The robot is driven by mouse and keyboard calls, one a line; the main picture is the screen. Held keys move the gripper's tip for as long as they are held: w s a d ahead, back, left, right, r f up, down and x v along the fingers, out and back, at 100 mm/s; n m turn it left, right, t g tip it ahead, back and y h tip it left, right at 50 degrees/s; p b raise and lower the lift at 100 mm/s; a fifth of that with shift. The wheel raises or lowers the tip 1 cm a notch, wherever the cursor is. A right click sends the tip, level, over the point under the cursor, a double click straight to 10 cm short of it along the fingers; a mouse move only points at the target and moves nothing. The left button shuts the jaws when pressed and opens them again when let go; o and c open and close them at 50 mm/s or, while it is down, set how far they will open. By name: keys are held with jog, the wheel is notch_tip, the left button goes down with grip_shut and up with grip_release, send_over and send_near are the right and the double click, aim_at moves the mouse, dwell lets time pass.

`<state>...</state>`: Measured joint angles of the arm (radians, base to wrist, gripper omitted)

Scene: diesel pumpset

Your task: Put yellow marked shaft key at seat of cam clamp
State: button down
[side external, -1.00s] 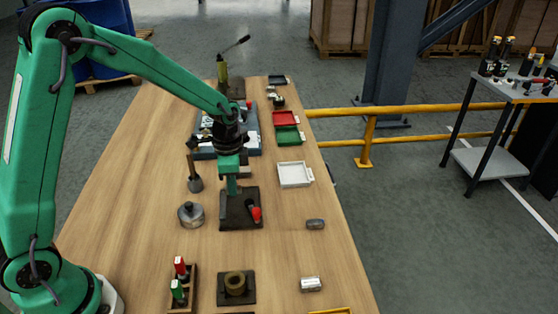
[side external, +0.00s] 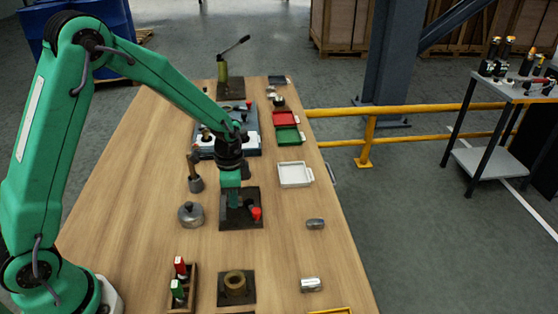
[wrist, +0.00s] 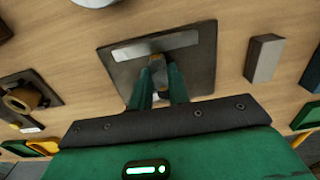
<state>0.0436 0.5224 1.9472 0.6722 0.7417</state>
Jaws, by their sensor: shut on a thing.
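The cam clamp shows in the side view as a dark square plate (side external: 228,222) with a red knob (side external: 256,213) at its right. My gripper (side external: 236,204) is low over this plate. In the wrist view, my gripper (wrist: 160,80) is shut on a small greyish piece, which I take to be the shaft key (wrist: 157,62). I cannot tell whether the key touches the plate.
A round lidded metal pot (side external: 191,215) and a dark upright tool (side external: 195,180) stand left of the plate. A white tray (side external: 294,174) and a metal cylinder (side external: 315,224) are to the right. A plate with a brass ring (side external: 236,292) lies nearer the camera.

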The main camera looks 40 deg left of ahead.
jog(key=shift+f, duration=0.35)
dwell(0.8)
jog(key=c, duration=1.3)
grip_release()
jog(key=shift+o, duration=0.2)
jog(key=shift+r, duration=0.2)
jog(key=shift+r, duration=3.35)
